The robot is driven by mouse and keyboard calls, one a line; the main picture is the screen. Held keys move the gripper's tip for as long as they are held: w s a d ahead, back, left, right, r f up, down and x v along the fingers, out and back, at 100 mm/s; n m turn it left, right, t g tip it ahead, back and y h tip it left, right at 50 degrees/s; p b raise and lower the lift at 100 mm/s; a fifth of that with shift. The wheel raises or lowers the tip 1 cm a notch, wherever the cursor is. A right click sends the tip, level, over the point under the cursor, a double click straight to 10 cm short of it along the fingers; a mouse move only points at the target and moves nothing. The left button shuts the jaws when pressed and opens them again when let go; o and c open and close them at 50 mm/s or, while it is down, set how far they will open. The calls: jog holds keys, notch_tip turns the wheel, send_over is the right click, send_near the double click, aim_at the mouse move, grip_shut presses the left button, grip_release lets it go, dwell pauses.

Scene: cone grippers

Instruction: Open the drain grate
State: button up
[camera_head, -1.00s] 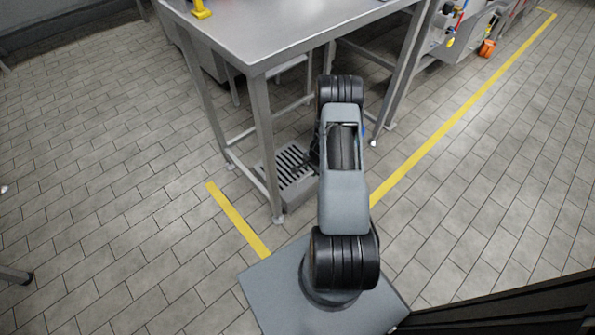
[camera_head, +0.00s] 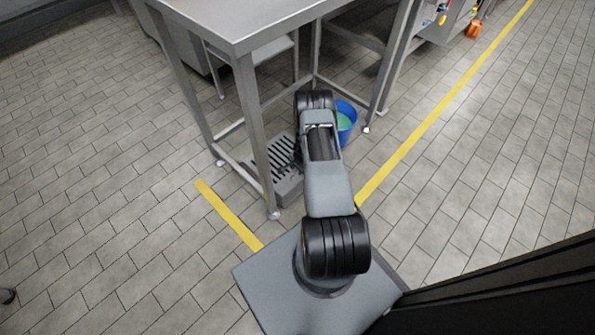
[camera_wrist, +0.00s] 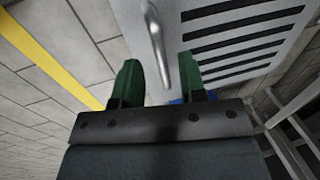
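The drain grate (camera_head: 270,160) is a grey slotted metal plate on the floor under the steel table, partly hidden by my arm. In the wrist view the grate (camera_wrist: 225,30) fills the upper right with its dark slots, and a curved metal handle (camera_wrist: 156,45) rises from its left side. My gripper (camera_wrist: 160,82) shows there as two green fingers set apart, open and empty. The handle's lower end reaches toward the gap between the fingertips; I cannot tell whether it is between them. In the head view my gripper is hidden behind my arm.
The steel table (camera_head: 235,20) stands over the grate, with a leg (camera_head: 256,135) close to the left of my arm. A blue bucket (camera_head: 347,122) stands just right of my arm. Yellow floor lines (camera_head: 228,215) run nearby. Open tiled floor lies left and right.

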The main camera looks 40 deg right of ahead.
jog(key=shift+w+f, duration=0.15)
jog(key=shift+f, duration=0.55)
grip_shut()
